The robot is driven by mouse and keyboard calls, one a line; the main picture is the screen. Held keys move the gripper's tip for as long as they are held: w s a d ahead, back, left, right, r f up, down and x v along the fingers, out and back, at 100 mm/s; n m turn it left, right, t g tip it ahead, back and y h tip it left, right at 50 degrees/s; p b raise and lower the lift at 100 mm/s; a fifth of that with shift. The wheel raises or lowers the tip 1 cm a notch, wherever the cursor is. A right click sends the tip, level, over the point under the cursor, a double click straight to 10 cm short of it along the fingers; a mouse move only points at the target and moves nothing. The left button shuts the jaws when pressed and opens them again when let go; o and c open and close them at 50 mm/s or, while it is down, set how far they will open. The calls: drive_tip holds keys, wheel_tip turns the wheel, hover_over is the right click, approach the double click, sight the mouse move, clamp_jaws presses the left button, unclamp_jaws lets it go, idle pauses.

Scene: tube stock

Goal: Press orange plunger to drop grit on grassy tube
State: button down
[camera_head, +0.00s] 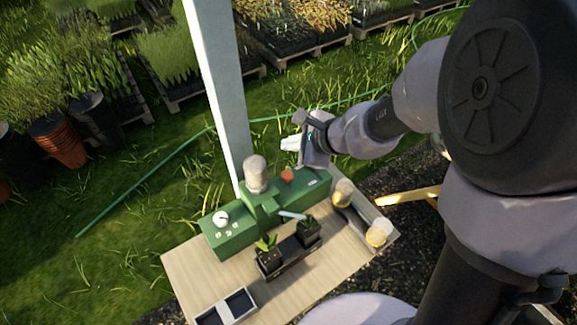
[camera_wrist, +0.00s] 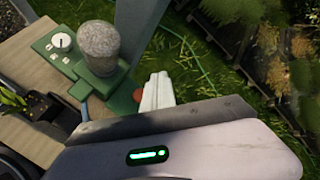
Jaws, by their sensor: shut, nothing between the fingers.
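The orange plunger (camera_head: 287,175) is a small round button on the right part of the green dispenser (camera_head: 232,238). In the wrist view a sliver of the plunger (camera_wrist: 137,94) shows beside the fingers, which partly hide it. A clear hopper of grey grit (camera_head: 256,173) stands on the dispenser. A pale spout (camera_head: 292,215) reaches toward the back-right tube. I cannot tell which is grassy. My gripper (camera_head: 290,143) is shut and empty, above and behind the plunger, apparently apart from it.
A white dial (camera_head: 221,218) is on the dispenser's left end. A divided tray (camera_head: 226,307) lies at the front. A pale post (camera_head: 220,90) rises behind the wooden table (camera_head: 185,268).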

drive_tip(key=shift+f, duration=0.1)
drive_tip(key=b, duration=0.7)
approach(285, 172)
drive_tip(key=w+a+f, duration=0.1)
drive_tip(key=a, duration=0.1)
drive_tip(key=w+a+f, duration=0.1)
drive_tip(key=w, duration=0.1)
drive_tip(key=shift+w+a+f, duration=0.2)
drive_tip(key=shift+w+a, duration=0.1)
drive_tip(key=shift+a, duration=0.1)
drive_tip(key=shift+f+b, duration=0.1)
drive_tip(key=shift+b, duration=0.2)
idle(0.6)
drive_tip(key=shift+f+b, duration=0.45)
drive_tip(key=shift+b, duration=0.2)
drive_tip(key=shift+f+b, duration=0.75)
drive_tip(key=shift+b, duration=0.1)
idle(0.5)
idle(0.4)
drive_tip(key=shift+r+p, duration=1)
drive_tip(key=shift+r, duration=0.2)
